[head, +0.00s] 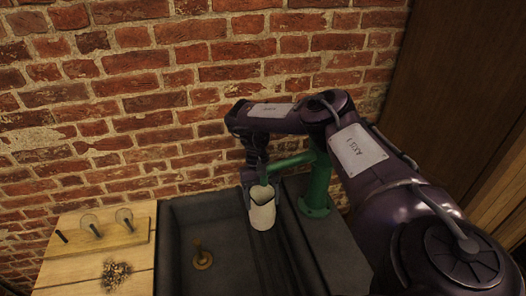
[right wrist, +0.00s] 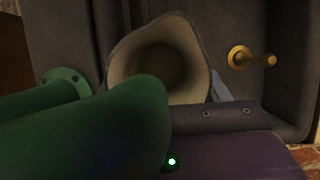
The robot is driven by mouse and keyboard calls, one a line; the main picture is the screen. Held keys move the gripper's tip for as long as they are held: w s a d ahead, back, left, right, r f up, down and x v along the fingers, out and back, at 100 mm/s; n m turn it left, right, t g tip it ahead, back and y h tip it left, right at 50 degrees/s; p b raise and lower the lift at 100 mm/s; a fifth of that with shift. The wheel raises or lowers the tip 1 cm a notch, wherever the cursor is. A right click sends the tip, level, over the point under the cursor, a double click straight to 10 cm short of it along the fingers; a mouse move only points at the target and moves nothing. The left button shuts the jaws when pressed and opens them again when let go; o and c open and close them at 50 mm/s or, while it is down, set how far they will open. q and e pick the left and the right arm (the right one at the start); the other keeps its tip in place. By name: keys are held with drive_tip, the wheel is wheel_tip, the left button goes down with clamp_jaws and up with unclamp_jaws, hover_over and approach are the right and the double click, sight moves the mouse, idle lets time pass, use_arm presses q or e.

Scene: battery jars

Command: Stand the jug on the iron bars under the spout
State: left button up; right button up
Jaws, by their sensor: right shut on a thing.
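The cream jug (head: 262,215) is upright or nearly so at the right part of the dark trough, its open mouth facing up. My right gripper (head: 249,178) is shut on the jug at its upper left side. In the right wrist view the jug's mouth (right wrist: 150,62) is open and looks empty. The green spout (head: 290,161) reaches left from its pump toward the jug's mouth; in the right wrist view the spout (right wrist: 90,125) covers part of the jug. The dark iron bars (head: 272,262) run below the jug; I cannot tell whether it touches them. My left gripper is out of view.
The green pump (head: 318,185) stands on the ledge right of the jug, close to my right arm. A brass fitting (head: 202,256) is in the trough's open left part. A wooden board (head: 75,268) with two glass discs lies left. A brick wall (head: 150,90) closes the back.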

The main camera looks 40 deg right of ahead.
sight(261, 192)
drive_tip(key=shift+s+d+f, duration=0.2)
drive_tip(key=shift+d+f, duration=0.1)
drive_tip(key=shift+w+a, duration=0.1)
drive_tip(key=shift+f, duration=0.55)
drive_tip(key=o, duration=1.2)
drive_tip(key=shift+s+f, duration=0.1)
drive_tip(key=shift+s, duration=0.1)
drive_tip(key=shift+v, duration=4.4)
